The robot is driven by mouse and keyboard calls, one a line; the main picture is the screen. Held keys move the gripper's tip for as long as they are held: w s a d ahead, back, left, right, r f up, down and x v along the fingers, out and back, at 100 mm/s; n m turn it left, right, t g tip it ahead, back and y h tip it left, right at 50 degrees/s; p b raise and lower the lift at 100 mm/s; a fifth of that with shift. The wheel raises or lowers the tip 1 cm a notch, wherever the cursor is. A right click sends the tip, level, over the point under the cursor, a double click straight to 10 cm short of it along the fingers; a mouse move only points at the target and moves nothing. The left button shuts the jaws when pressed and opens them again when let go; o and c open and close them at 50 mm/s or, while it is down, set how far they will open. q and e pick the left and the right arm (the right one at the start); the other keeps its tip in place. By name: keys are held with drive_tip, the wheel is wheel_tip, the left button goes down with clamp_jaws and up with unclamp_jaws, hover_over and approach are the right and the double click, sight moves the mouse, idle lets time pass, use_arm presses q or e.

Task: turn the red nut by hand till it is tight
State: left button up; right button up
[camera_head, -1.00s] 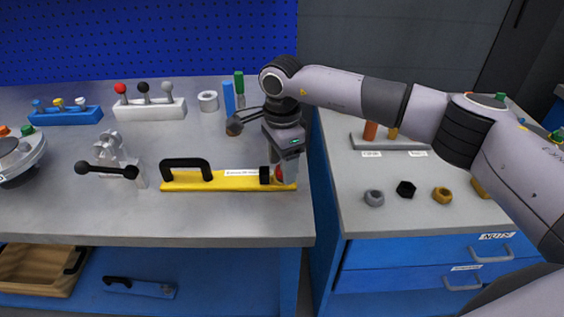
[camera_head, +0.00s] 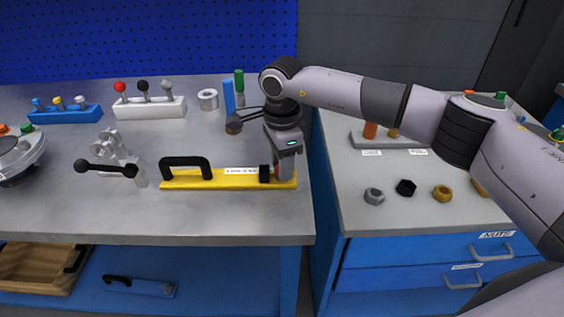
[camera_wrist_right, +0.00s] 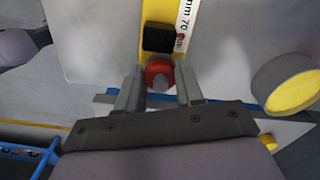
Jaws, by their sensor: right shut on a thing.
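The red nut (camera_wrist_right: 158,70) shows in the right wrist view on a grey threaded end, beside a black block (camera_wrist_right: 158,38) on the yellow bar. My right gripper (camera_wrist_right: 160,88) has one finger on each side of the nut and is shut on it. In the head view my right gripper (camera_head: 284,170) points down at the right end of the yellow bar (camera_head: 230,184), and its fingers hide most of the nut. The bar lies flat on the bench with a black handle (camera_head: 186,165) at its left. My left gripper is not in view.
A grey lever fixture (camera_head: 112,160) stands left of the bar. A blue cylinder (camera_head: 229,95) and a green-handled tool (camera_head: 239,82) stand behind. Loose nuts (camera_head: 405,188) lie on the right-hand bench, past a gap. The bench front (camera_head: 150,218) is clear.

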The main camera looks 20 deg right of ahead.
drive_tip(key=m, duration=0.4)
drive_tip(key=shift+w+b, duration=0.1)
drive_tip(key=shift+b, duration=0.2)
drive_tip(key=shift+r+m, duration=0.1)
drive_tip(key=shift+m, duration=1.8)
drive_tip(key=shift+w, duration=0.1)
drive_tip(key=o, duration=1.1)
drive_tip(key=shift+c, duration=0.2)
drive_tip(key=shift+r+b, duration=0.3)
drive_tip(key=shift+r, duration=3.25)
